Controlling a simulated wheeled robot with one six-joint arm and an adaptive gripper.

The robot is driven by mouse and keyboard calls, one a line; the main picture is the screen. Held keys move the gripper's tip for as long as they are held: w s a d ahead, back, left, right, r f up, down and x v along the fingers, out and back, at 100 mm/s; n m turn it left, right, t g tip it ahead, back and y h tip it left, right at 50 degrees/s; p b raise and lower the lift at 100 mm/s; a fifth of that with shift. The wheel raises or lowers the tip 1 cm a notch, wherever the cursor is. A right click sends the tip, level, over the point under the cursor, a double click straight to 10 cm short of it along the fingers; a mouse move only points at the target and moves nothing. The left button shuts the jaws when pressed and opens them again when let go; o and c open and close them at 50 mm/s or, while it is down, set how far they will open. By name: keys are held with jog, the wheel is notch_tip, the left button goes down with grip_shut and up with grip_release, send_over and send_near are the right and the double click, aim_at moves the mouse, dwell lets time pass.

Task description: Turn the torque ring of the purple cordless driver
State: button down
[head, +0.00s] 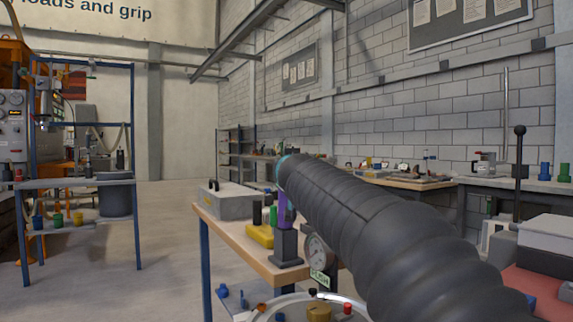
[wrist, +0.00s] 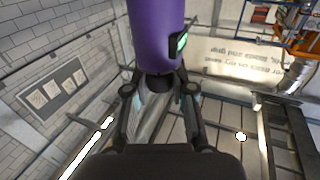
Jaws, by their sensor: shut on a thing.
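The purple cordless driver (wrist: 157,35) fills the top middle of the wrist view, with a small dark panel with a green light on its side. In the head view a strip of its purple body (head: 286,208) shows upright above a dark grey stand (head: 286,246), partly covered by my arm. My gripper (wrist: 160,88) is shut on the driver's dark narrow end, just beyond the purple body. The fingers hide most of that end, so I cannot make out the torque ring's marks. In the head view my dark ribbed arm hides most of the gripper.
The stand is on a wooden-topped bench (head: 225,225) with a grey case (head: 228,203), a yellow item (head: 260,236) and dark cylinders. A gauge (head: 318,252) is close below my arm. A blue-framed shelf (head: 85,183) stands at left; the floor between is clear.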

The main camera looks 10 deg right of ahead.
dwell(0.5)
jog(key=c, duration=0.9)
grip_release()
jog(key=shift+c, duration=0.2)
jog(key=s+a, duration=0.1)
jog(key=s, duration=1.1)
